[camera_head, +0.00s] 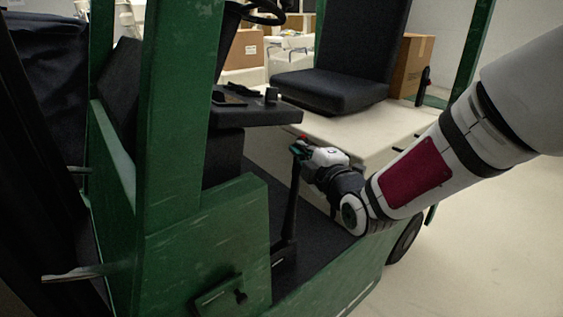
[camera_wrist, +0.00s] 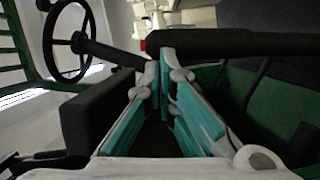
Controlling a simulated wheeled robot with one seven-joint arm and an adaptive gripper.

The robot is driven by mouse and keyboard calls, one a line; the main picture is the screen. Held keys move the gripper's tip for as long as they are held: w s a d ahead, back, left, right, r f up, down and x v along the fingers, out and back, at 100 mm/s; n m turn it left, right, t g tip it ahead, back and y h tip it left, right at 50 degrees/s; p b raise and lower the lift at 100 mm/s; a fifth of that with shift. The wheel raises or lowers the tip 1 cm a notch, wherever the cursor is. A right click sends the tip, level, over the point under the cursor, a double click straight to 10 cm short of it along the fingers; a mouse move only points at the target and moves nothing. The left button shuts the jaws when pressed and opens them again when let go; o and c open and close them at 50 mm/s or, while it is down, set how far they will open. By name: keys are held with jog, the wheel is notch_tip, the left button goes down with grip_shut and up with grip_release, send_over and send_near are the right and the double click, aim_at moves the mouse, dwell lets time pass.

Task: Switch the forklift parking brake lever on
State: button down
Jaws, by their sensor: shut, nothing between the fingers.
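The green forklift (camera_head: 170,150) fills the left and middle of the head view. A slim black lever (camera_head: 290,215), which looks like the parking brake lever, rises from its dark floor, nearly upright. A small red spot shows near its top end. My gripper (camera_head: 298,149) reaches in from the right, its fingers at the lever's top; I cannot tell whether they touch it. In the wrist view my gripper (camera_wrist: 163,72) has its teal-padded fingers closed together at the tips, with nothing seen between them.
The black seat (camera_head: 335,88) sits on a pale base right of the lever. A dark console (camera_head: 255,112) overhangs left of it. The steering wheel (camera_wrist: 70,40) shows at upper left in the wrist view. Cardboard boxes (camera_head: 412,65) stand behind. Open floor lies at right.

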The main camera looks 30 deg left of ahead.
jog(key=w+d+f+m+b, duration=0.2)
jog(key=w+d+f+b, duration=0.1)
jog(key=w, duration=0.8)
jog(key=shift+w+d+g+b, duration=0.2)
jog(key=shift+d+g+b, duration=0.2)
jog(key=shift+d+b, duration=0.5)
jog(key=shift+w+d+r+h, duration=0.1)
jog(key=shift+d+h, duration=0.05)
jog(key=shift+h, duration=0.15)
